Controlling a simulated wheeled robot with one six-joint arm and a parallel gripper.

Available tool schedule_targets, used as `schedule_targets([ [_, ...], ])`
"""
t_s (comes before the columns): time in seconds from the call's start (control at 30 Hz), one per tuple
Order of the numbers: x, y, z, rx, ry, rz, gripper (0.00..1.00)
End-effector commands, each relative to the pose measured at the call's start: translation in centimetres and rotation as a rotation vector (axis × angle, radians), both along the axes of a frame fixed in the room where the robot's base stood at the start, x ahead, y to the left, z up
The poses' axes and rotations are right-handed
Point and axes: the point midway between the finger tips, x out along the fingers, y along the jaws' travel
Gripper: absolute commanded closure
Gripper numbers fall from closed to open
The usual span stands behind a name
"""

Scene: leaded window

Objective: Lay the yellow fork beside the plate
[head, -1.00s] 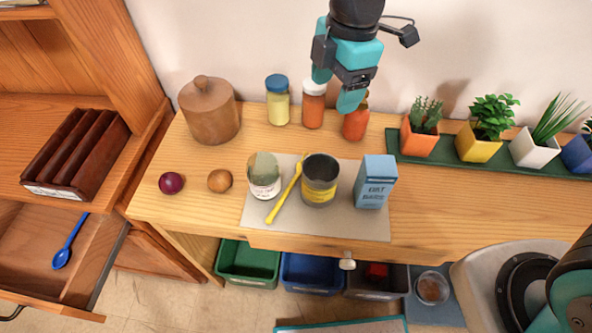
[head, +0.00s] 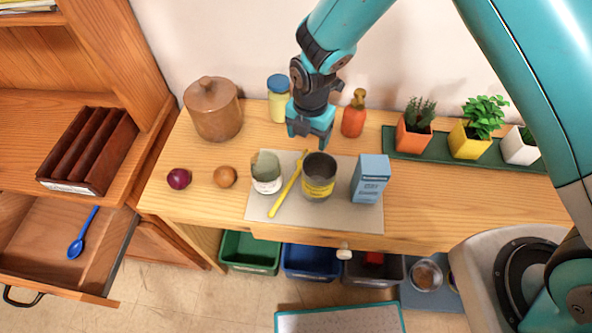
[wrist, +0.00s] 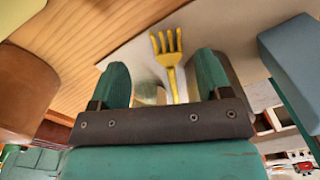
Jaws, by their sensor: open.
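The yellow fork (head: 284,191) lies slantwise on a grey mat (head: 348,216) on the wooden counter, between a pale open can (head: 266,178) and a yellow-labelled dark can (head: 319,178). My gripper (head: 311,142) is open and empty, pointing down just behind the two cans, near the fork's far end. In the wrist view the fork's tines (wrist: 166,42) show between and beyond my two fingers (wrist: 165,80); part of its handle is hidden by my gripper. I see no plate in either view.
A blue box (head: 370,180) stands at the mat's right. Behind are a blue-lidded jar (head: 279,103) and an orange bottle (head: 354,115). Potted plants (head: 415,125) line the back right. An onion (head: 178,178) and a brown round item (head: 225,176) sit left. A blue spoon (head: 81,236) lies in an open drawer.

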Motion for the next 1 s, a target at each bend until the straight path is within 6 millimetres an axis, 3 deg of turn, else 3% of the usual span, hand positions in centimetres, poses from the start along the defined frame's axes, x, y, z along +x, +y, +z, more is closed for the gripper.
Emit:
schedule_targets([
  [0.17, -0.3, -0.1, -1.0, -0.001, 0.002, 0.0, 0.29],
  [0.5, -1.0, -0.2, -5.3, 0.0, 0.001, -0.001, 0.29],
  [0.77, -0.9, -0.2, -5.7, 0.001, -0.001, -0.001, 0.29],
  [1.0, -0.9, -0.2, -5.7, 0.001, -0.001, -0.001, 0.81],
])
